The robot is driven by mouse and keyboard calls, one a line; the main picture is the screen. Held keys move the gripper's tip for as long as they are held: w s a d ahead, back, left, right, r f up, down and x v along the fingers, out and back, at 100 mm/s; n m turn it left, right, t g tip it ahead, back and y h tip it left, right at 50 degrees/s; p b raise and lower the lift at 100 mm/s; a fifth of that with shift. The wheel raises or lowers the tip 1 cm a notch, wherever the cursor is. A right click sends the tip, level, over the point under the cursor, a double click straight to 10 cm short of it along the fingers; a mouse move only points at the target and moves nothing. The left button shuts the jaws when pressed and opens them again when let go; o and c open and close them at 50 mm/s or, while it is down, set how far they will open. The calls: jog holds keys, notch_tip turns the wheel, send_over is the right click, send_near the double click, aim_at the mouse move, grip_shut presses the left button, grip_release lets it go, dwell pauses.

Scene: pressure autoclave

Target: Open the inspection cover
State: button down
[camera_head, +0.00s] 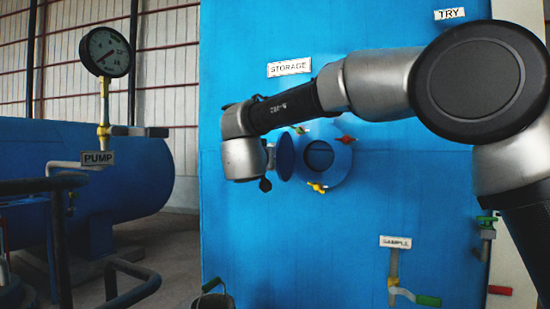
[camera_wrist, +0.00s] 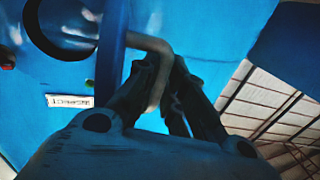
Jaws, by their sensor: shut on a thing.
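The inspection cover (camera_head: 285,157) is a blue disc standing swung out from the blue tank wall, left of its round dark opening (camera_head: 319,157). In the wrist view the cover (camera_wrist: 111,55) shows nearly edge-on, with the opening (camera_wrist: 62,22) behind it to the left. A bent, pale bar handle (camera_wrist: 148,42) sticks out from the cover. My gripper (camera_wrist: 165,76) is shut on this handle, its dark fingers on either side of the bar. In the head view my wrist hides most of the gripper and handle.
A yellow clamp (camera_head: 317,187) and a red clamp (camera_head: 346,139) sit at the opening's rim. A sample tap (camera_head: 405,293) is lower right. A pressure gauge (camera_head: 105,52) on the pump pipe stands left.

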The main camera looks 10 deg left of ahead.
jog(key=shift+w+a+r+m+h, duration=0.15)
jog(key=shift+w+a+m+h, duration=0.5)
jog(key=shift+a+h, duration=0.25)
jog(key=shift+d+r, duration=0.1)
jog(key=c, duration=1.8)
grip_release()
jog(key=shift+w, duration=0.1)
jog(key=s, duration=0.4)
jog(key=s+a, duration=0.1)
jog(key=s, duration=0.3)
jog(key=s+a, duration=0.1)
jog(key=s, duration=0.3)
jog(key=shift+f, duration=0.2)
jog(key=shift+m, duration=0.25)
